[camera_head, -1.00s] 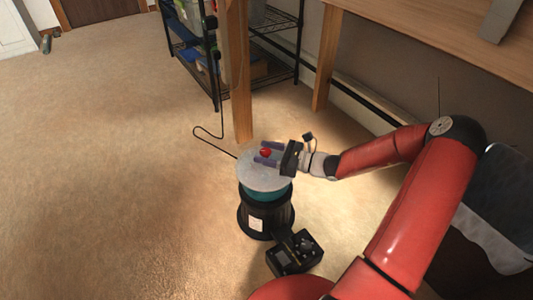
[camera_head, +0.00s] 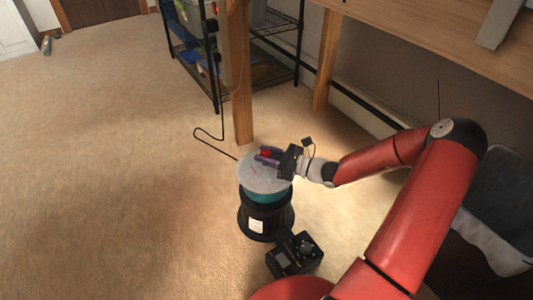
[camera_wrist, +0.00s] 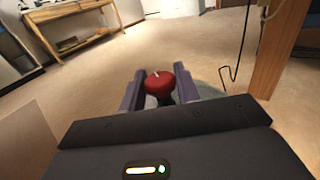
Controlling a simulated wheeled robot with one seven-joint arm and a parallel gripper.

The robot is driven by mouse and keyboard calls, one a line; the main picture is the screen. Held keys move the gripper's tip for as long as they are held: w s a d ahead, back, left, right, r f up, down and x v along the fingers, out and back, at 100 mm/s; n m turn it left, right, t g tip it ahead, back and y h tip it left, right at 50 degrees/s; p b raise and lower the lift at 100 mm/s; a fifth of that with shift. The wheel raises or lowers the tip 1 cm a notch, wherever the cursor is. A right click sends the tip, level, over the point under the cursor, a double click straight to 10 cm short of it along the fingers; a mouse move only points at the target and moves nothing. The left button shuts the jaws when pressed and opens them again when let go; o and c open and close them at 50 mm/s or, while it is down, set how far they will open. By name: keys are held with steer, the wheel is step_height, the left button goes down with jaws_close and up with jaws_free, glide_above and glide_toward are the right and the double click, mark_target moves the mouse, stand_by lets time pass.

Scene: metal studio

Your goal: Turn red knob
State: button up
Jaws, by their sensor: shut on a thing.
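The red knob (camera_head: 265,153) stands above the pale round top (camera_head: 256,178) of a black canister (camera_head: 262,215) with a teal band. My gripper (camera_head: 268,156) reaches in from the right, and its purple fingers are shut on the knob, one on each side. In the wrist view the knob (camera_wrist: 159,84) shows a small pale mark on its upper face and sits between the two fingers (camera_wrist: 160,88). The fingers partly hide the knob in the head view.
A wooden post (camera_head: 239,80) stands just behind the canister. A black wire shelf (camera_head: 280,50) and a wooden table (camera_head: 450,45) stand further back. A black cable (camera_head: 205,130) lies on the carpet. The carpet (camera_head: 100,170) on the left is clear.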

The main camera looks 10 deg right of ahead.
steer(key=m+t+h+p, duration=0.1)
steer(key=m+t+h, duration=0.1)
steer(key=m+t+h+p, duration=0.1)
steer(key=m+t+h, duration=0.1)
steer(key=shift+s+a+r+h+p, duration=0.1)
steer(key=shift+a+r+h+p, duration=0.05)
steer(key=shift+h+p, duration=0.2)
steer(key=shift+m+t+h+p, duration=0.65)
steer(key=shift+m+t+h, duration=0.2)
steer(key=shift+h, duration=0.3)
steer(key=o, duration=1)
steer(key=v, duration=0.7)
steer(key=shift+s+p, duration=0.3)
steer(key=shift+p, duration=0.05)
